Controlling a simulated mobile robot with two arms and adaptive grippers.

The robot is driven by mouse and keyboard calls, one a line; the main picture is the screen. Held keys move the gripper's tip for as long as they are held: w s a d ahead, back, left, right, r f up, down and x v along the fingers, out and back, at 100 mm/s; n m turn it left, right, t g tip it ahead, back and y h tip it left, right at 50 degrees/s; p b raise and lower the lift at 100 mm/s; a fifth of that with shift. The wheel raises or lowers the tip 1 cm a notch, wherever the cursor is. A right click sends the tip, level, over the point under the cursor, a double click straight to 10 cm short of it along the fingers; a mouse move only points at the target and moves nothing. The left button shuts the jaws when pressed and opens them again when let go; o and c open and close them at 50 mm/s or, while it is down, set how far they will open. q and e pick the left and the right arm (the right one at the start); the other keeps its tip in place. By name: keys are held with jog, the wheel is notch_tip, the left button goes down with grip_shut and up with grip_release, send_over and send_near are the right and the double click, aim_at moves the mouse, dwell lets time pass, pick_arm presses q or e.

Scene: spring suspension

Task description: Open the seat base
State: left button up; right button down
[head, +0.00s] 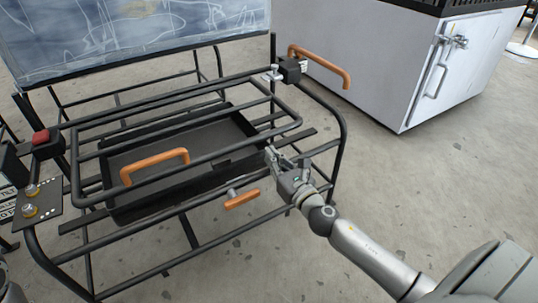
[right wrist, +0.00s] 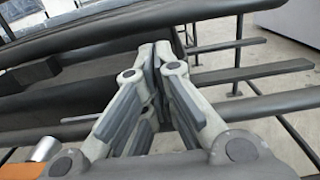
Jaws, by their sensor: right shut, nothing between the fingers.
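The seat base (head: 215,152) is a black tubular frame with an orange handle (head: 155,163) on its front part. It lies over a dark tray-like box (head: 190,145); I cannot tell how far it is raised. My right gripper (head: 271,153) is at the right front of the frame, beside the bars, with its fingers shut and empty. In the right wrist view its fingertips (right wrist: 160,50) meet close under a thick dark bar (right wrist: 110,40); contact is unclear. My left gripper is not in view.
A second orange handle (head: 242,199) sits low at the front. A panel with a red button (head: 40,137) and knobs is at left. A blue-grey backrest (head: 130,35) stands behind. A white cabinet (head: 370,55) is at right; floor between is clear.

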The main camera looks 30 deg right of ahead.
jog(key=shift+w, duration=1.05)
jog(key=shift+r, duration=0.15)
